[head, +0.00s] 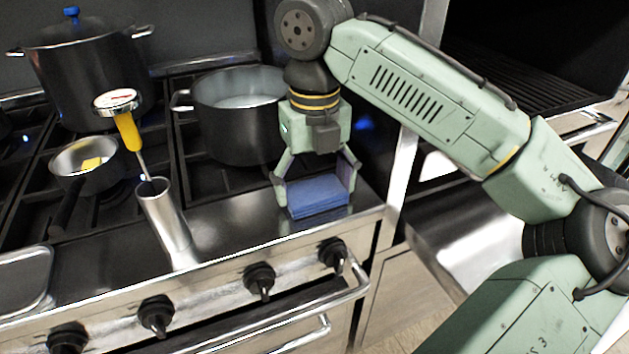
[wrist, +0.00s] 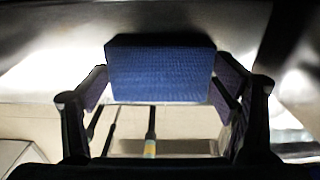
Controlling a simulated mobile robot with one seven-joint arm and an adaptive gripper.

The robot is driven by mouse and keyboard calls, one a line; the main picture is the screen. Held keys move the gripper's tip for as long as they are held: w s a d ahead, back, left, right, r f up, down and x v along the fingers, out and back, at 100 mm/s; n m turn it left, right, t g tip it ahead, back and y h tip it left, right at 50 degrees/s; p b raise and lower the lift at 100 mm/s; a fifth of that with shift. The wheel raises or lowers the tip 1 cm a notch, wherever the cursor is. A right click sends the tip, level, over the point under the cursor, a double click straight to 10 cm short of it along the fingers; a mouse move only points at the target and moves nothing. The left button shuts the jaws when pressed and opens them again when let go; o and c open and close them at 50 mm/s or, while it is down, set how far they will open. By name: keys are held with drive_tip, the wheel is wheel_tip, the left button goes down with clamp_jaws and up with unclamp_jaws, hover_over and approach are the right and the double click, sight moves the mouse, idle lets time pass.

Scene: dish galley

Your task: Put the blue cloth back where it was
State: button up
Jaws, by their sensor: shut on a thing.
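The blue cloth (head: 317,196) is a folded block at the right end of the stove's steel front ledge. My gripper (head: 313,188) is shut on it, with one finger at each side. In the wrist view the cloth (wrist: 160,70) fills the space between and beyond the fingertips of my gripper (wrist: 165,100). In the head view the cloth is at the height of the ledge (head: 235,222); I cannot tell whether it rests on it or hangs just above.
A large open pot (head: 240,130) stands close behind my gripper. A steel cylinder (head: 165,220) holding a yellow-handled thermometer (head: 128,130) stands to the left on the ledge. A small pan (head: 85,180) and a lidded stockpot (head: 85,80) are farther left. Knobs (head: 333,252) line the front.

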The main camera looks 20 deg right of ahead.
sight(314, 190)
drive_tip(key=o, duration=1.1)
drive_tip(key=shift+f, duration=0.1)
drive_tip(key=shift+r, duration=0.2)
wheel_tip(314, 190, up, 12)
drive_tip(key=p, duration=0.8)
